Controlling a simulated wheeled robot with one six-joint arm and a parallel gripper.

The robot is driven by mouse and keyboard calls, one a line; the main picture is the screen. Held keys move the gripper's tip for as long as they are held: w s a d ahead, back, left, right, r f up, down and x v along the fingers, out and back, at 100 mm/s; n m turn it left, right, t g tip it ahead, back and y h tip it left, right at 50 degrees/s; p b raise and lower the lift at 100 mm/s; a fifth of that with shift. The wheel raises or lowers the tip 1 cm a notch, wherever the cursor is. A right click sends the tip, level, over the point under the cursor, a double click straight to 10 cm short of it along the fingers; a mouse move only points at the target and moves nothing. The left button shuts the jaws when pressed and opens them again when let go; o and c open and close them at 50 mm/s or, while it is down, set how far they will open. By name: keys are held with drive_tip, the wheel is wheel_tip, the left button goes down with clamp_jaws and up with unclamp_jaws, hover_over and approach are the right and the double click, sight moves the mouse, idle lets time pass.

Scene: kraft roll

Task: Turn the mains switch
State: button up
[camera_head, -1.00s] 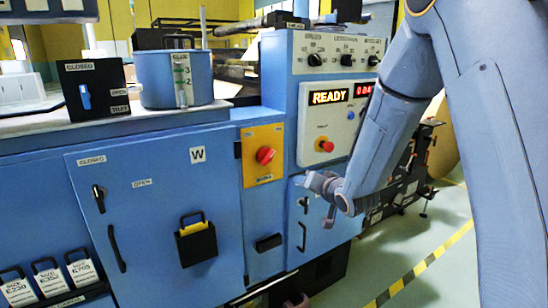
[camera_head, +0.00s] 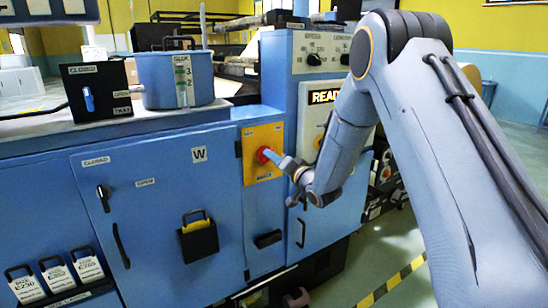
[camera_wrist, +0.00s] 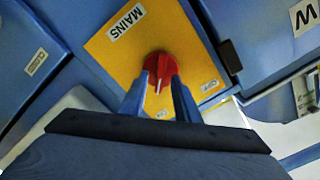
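The mains switch is a red rotary knob (camera_head: 264,155) on a yellow panel (camera_head: 263,134) on the front of the blue machine. In the wrist view the knob (camera_wrist: 159,66) sits under a MAINS label (camera_wrist: 127,21), and its white pointer line points down the picture. Two small labels on the panel are too blurred to read surely. My gripper (camera_head: 275,158) is right in front of the knob. In the wrist view my gripper's fingers (camera_wrist: 158,82) are apart, one at each side of the knob's lower part. Whether they touch it cannot be told.
Left of the panel is a blue cabinet door (camera_head: 155,215) with a black handle and a black holder (camera_head: 197,236). A black switch box (camera_head: 97,90) and a blue pot (camera_head: 178,80) stand on the top. A lit READY display (camera_head: 324,96) is partly behind my arm.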

drive_tip(key=shift+w+a, duration=0.1)
drive_tip(key=shift+w, duration=0.1)
drive_tip(key=shift+c, duration=0.4)
clamp_jaws()
drive_tip(key=shift+n, duration=0.3)
drive_tip(key=n+b, duration=0.4)
drive_tip(key=n, duration=0.1)
drive_tip(key=n+b, duration=0.5)
drive_tip(key=n, duration=0.1)
drive_tip(key=n+b, duration=0.4)
drive_tip(key=n, duration=0.2)
drive_tip(key=shift+s+a+f, duration=0.1)
drive_tip(key=shift+s+a, duration=0.15)
drive_tip(key=shift+a, duration=0.1)
drive_tip(key=shift+n+b, duration=0.3)
